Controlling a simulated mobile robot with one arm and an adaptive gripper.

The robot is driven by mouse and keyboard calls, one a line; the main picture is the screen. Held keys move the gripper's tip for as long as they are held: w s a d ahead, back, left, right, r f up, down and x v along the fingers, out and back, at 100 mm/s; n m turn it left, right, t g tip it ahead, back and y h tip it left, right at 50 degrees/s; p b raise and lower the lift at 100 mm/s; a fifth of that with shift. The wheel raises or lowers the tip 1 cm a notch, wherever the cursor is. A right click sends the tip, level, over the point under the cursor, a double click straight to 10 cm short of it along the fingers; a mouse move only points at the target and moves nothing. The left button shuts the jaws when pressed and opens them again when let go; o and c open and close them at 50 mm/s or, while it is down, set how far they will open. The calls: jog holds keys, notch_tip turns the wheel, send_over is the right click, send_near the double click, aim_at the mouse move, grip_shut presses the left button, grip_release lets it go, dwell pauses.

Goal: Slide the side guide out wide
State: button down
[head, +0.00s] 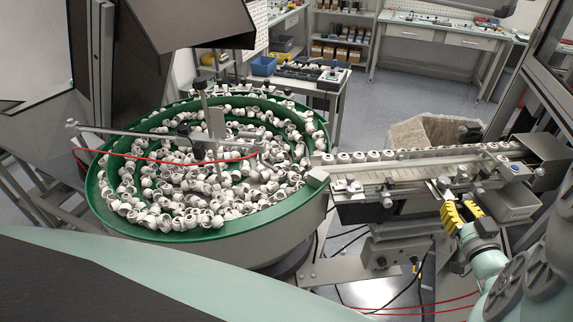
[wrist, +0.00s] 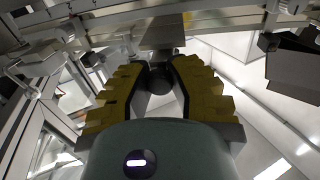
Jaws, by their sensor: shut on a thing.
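The side guide (head: 408,182) is a long metal rail along the near edge of the conveyor, to the right of the bowl. My gripper (head: 459,211) has yellow stepped pads and reaches up to the near side of this conveyor. In the wrist view, my gripper (wrist: 160,84) is shut on a dark round knob (wrist: 157,80) between its two pads. A grey metal plate (wrist: 163,36) lies just beyond the knob, below the rails. In the head view the pads hide the knob. How the knob joins the guide cannot be made out.
A green-rimmed bowl (head: 100,198) full of white caps stands left of the conveyor. A row of white caps (head: 374,156) lines the conveyor's far side. A grey box (head: 512,204) sits close right of my gripper. Cables (head: 420,285) hang below.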

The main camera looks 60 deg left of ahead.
jog(key=c, duration=0.8)
grip_release()
jog(key=shift+r, duration=0.15)
jog(key=v, duration=1.2)
